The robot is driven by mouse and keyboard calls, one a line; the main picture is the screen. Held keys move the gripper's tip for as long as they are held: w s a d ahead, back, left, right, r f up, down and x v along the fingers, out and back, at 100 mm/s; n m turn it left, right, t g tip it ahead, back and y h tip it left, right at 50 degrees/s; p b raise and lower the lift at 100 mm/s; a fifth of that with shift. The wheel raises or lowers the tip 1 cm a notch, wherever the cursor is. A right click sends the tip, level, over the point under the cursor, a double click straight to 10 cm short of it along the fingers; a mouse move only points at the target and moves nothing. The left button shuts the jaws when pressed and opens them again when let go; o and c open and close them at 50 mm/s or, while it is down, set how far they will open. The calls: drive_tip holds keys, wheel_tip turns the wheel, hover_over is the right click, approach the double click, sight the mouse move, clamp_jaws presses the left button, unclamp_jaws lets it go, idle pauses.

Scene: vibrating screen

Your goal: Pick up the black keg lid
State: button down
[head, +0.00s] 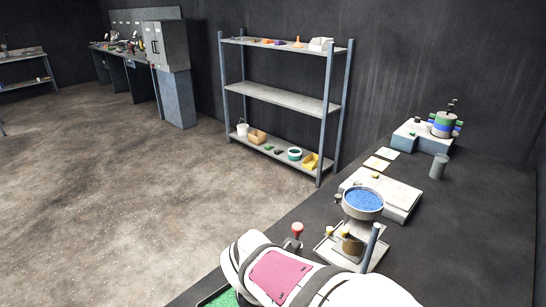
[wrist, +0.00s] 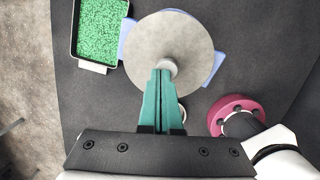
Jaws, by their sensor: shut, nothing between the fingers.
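I cannot make out a black keg lid for certain in either view. In the wrist view, my gripper (wrist: 162,72) has its teal fingers pressed together with nothing between them. The fingertips overlap the light knob (wrist: 167,66) of a round grey disc (wrist: 170,36) in the picture. I cannot tell whether they touch it. The disc looks grey, not black, and lies over a blue piece (wrist: 127,42) that shows at its edges. In the head view the fingers are hidden, and a banded green and blue vessel (head: 443,126) stands at the far right.
A tray of green pellets (wrist: 101,30) lies left of the disc. In the head view, a blue-filled sieve (head: 363,200) on a stand, a pale flat box (head: 393,190) and a grey cup (head: 438,167) share the dark bench. A shelf rack (head: 280,97) stands behind.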

drive_tip(key=shift+s+d+f+g, duration=0.15)
drive_tip(key=shift+s+f+g, duration=0.15)
drive_tip(key=shift+s+f, duration=0.4)
drive_tip(key=shift+r, duration=0.7)
drive_tip(key=shift+w+r, duration=0.1)
drive_tip(key=shift+r, duration=0.05)
drive_tip(key=shift+a+r, duration=0.2)
drive_tip(key=shift+a, duration=0.15)
drive_tip(key=s+a, duration=0.7)
drive_tip(key=s, duration=0.1)
drive_tip(key=w+d, duration=0.5)
drive_tip(key=w, duration=0.1)
drive_tip(key=w+d, duration=0.6)
drive_tip(key=shift+f, duration=0.1)
drive_tip(key=shift+w+d+f, duration=0.1)
drive_tip(key=shift+w+f, duration=0.05)
drive_tip(key=shift+f, duration=0.7)
